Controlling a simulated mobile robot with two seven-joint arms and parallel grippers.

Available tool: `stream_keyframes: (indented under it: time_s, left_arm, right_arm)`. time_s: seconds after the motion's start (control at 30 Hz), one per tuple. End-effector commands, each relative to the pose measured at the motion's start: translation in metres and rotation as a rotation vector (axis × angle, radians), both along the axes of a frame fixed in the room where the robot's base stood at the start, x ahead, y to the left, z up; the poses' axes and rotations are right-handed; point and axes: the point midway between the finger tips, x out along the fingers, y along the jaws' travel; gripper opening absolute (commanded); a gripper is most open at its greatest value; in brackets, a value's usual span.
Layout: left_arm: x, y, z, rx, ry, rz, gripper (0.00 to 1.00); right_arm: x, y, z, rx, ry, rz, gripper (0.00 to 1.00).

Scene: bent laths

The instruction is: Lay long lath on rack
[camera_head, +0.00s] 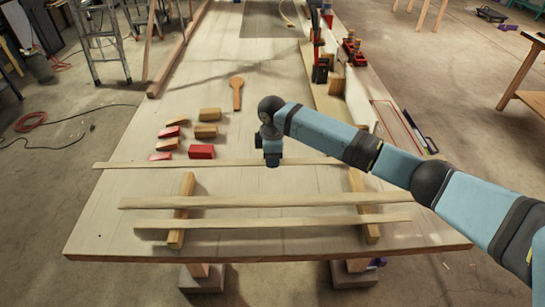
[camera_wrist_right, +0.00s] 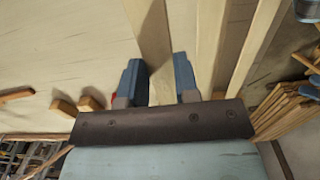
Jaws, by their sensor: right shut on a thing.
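The long lath (camera_head: 180,163) is a thin pale strip lying crosswise just beyond the rack. My right gripper (camera_head: 272,158) is shut on it near its middle. In the right wrist view the lath (camera_wrist_right: 155,40) runs between the two fingers of the gripper (camera_wrist_right: 158,85). Its right end is hidden behind my arm. The rack is two wooden bars, left (camera_head: 184,188) and right (camera_head: 357,184). Two other laths, the far one (camera_head: 250,201) and the near one (camera_head: 260,223), lie across both bars. I cannot tell how high the held lath is. My left gripper is not in view.
Several wooden blocks (camera_head: 207,131) and red blocks (camera_head: 201,152) lie left of my right gripper. A wooden paddle-shaped tool (camera_head: 236,92) lies behind them. Clamps (camera_head: 320,68) stand at the right side. The table (camera_head: 110,232) is clear at its front left.

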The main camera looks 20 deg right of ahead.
Motion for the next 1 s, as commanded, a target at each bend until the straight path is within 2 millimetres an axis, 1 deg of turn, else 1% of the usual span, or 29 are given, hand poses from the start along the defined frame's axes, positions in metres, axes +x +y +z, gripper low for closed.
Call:
stream_keyframes:
  time_s: [0.03, 0.3, 0.5, 0.53, 0.7, 0.8, 0.87, 1.0]
  left_arm:
    - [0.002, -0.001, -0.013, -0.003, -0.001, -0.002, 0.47]
    - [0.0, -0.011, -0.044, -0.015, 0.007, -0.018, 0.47]
    - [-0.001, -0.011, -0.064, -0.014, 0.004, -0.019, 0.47]
    - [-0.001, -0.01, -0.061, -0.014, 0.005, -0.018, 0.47]
    - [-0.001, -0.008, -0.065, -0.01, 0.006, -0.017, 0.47]
    - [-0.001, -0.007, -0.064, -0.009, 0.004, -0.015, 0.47]
    - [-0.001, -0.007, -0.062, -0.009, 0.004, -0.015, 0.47]
    - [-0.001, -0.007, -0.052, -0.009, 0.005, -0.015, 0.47]
  right_arm:
    - [0.0, 0.0, -0.014, 0.0, -0.001, 0.0, 0.04]
    - [0.0, 0.0, -0.044, 0.001, -0.001, 0.0, 0.04]
    - [0.0, 0.0, -0.064, -0.001, -0.002, 0.0, 0.04]
    - [0.0, 0.0, -0.064, 0.0, 0.0, 0.0, 0.04]
    - [0.0, 0.0, -0.079, 0.0, 0.0, 0.0, 0.04]
    - [0.0, 0.0, -0.083, 0.0, 0.0, 0.0, 0.04]
    - [0.0, 0.0, -0.082, 0.0, -0.001, 0.0, 0.04]
    - [0.0, 0.0, -0.072, 0.001, -0.001, 0.0, 0.04]
